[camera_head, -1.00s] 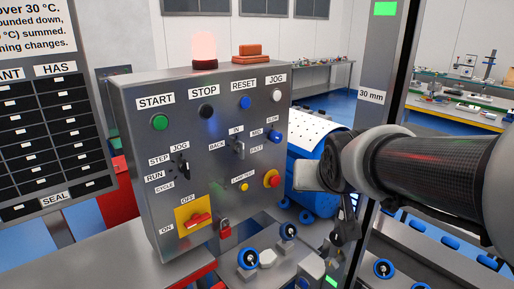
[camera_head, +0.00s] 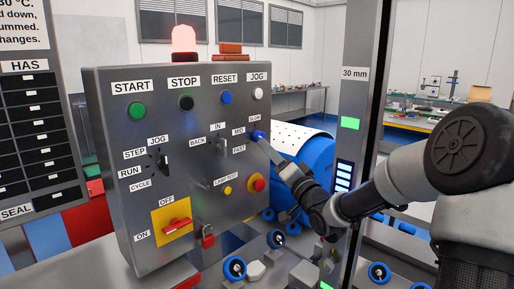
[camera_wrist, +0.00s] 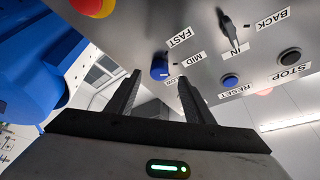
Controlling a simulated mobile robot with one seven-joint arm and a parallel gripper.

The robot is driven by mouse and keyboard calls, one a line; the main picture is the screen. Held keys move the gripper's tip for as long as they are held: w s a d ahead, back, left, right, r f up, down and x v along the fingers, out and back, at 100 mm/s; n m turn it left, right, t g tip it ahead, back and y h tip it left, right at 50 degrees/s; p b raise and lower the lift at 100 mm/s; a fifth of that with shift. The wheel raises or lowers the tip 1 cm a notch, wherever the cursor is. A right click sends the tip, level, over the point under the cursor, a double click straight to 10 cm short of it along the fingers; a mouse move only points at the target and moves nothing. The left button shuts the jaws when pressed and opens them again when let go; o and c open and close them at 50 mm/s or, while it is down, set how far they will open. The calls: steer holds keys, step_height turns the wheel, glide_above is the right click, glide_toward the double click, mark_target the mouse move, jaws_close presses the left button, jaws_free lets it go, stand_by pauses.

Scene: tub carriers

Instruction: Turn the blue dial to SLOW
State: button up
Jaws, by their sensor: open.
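The blue dial (camera_head: 258,136) is on the right side of the grey control panel (camera_head: 120,225). The labels SLOW (camera_head: 255,118), MID (camera_head: 238,132) and FAST (camera_head: 239,150) stand around it. In the wrist view the dial (camera_wrist: 159,66) lies between my two dark fingers, seen upside down. My gripper (camera_wrist: 160,80) is open, with one finger on each side of the dial. I cannot tell whether they touch it. In the head view my gripper (camera_head: 275,147) is right at the dial. The dial's pointer is too small to read for certain.
A red emergency knob (camera_head: 256,183) and a yellow lamp-test button (camera_head: 228,190) sit below the dial. A selector lever (camera_head: 222,142) is to its left. A grey post (camera_head: 358,110) stands right of the panel, and a blue drum (camera_head: 312,150) is behind.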

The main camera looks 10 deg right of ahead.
mark_target(259, 137)
steer(key=x, duration=0.6)
steer(key=shift+w, duration=0.1)
steer(key=shift+c, duration=0.5)
steer(key=c, duration=1)
steer(key=shift+o, duration=0.2)
